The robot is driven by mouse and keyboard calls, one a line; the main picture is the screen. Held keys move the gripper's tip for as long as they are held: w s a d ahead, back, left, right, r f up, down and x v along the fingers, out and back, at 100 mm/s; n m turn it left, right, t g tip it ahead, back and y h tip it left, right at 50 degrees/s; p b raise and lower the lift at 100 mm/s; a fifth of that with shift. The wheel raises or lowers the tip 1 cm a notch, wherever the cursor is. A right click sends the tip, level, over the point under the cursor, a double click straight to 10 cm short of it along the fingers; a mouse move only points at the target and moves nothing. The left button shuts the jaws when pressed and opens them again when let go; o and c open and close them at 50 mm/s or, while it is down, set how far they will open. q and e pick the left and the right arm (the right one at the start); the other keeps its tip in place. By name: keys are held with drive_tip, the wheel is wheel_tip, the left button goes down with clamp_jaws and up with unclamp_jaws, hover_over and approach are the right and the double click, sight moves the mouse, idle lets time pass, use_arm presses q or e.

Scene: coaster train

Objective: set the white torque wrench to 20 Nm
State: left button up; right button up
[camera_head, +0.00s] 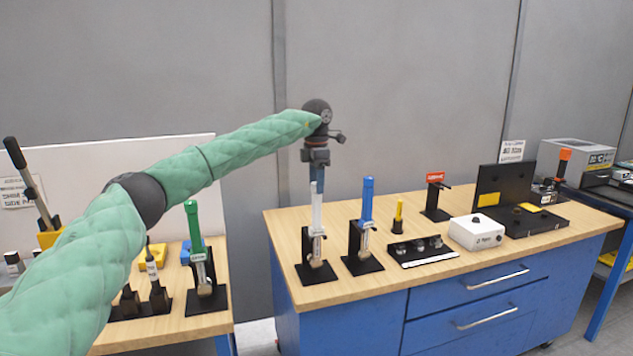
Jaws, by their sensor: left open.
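The white torque wrench (316,208) stands upright in a black stand near the left end of the right-hand workbench. My left gripper (316,178) points down at the top of its handle and is open. In this view the fingers overlap the top of the handle, and I cannot tell whether they touch it. The wrench's scale is too small to read. My right gripper is not in view.
A blue wrench (367,200) stands close to the right of the white one. A green wrench (194,228) stands on the left bench. Further right are a yellow-handled tool (398,214), a black socket tray (423,251) and a white box (477,232).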

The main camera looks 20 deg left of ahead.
use_arm(q)
drive_tip(key=shift+r, duration=0.1)
drive_tip(key=shift+r, duration=0.3)
wheel_tip(320, 180, up, 2)
drive_tip(key=shift+r+b, duration=0.1)
drive_tip(key=shift+b, duration=0.45)
wheel_tip(320, 180, up, 4)
drive_tip(key=shift+f+b, duration=0.2)
drive_tip(key=shift+b, duration=0.2)
drive_tip(key=shift+r, duration=0.6)
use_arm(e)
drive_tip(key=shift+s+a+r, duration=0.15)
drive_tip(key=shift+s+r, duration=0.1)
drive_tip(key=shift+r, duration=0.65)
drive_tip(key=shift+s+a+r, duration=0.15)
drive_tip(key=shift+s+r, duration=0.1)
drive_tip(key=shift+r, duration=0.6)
